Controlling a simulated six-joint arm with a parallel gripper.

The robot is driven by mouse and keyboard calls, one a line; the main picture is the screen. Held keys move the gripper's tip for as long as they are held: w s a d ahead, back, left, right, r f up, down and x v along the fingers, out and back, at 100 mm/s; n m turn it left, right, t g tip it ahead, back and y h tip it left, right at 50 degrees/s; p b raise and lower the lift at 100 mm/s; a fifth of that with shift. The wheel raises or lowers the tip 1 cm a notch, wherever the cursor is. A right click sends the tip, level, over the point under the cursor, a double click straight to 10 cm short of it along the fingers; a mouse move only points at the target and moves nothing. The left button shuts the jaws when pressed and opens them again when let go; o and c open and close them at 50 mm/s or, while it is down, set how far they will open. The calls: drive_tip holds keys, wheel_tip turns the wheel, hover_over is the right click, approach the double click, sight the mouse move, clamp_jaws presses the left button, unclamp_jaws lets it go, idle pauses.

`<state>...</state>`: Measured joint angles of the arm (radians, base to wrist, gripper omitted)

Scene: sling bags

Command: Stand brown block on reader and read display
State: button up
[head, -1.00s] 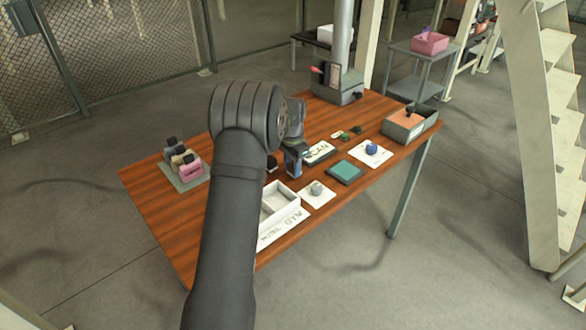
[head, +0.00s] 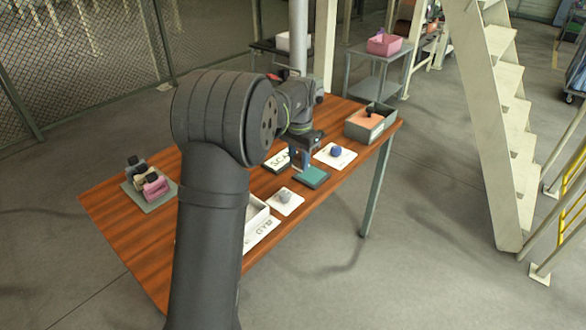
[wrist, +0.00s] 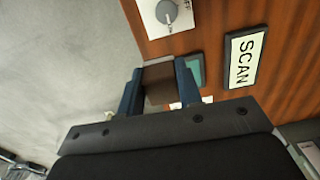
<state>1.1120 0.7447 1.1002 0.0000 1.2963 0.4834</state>
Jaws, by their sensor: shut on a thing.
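My gripper (wrist: 158,70) is shut on a brown block (wrist: 158,85), which sits between its two blue fingers in the wrist view. In the head view my gripper (head: 300,155) is over the table beside the teal pad (head: 311,177), which also shows partly behind a finger in the wrist view (wrist: 196,68). I cannot make out the block in the head view. A black-edged white plate marked SCAN (head: 277,160) lies left of the teal pad; it is clear and empty in the wrist view (wrist: 243,58). I cannot make out any display reading.
A white card with a grey knob-like thing (head: 285,197) and a white card with a blue ball (head: 336,154) lie near the front edge. A grey bin (head: 355,130) stands at the right end. Small bags (head: 153,184) stand on a grey mat at left.

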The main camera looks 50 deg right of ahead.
drive_tip(key=s+d+r, duration=0.1)
drive_tip(key=s+d, duration=0.7)
hover_over(310, 176)
wheel_tip(310, 176, down, 7)
drive_tip(key=shift+d+r, duration=0.15)
drive_tip(key=shift+f, duration=2)
drive_tip(key=shift+f, duration=0.1)
drive_tip(key=shift+f, duration=0.15)
drive_tip(key=o, duration=1)
drive_tip(key=shift+c, duration=0.2)
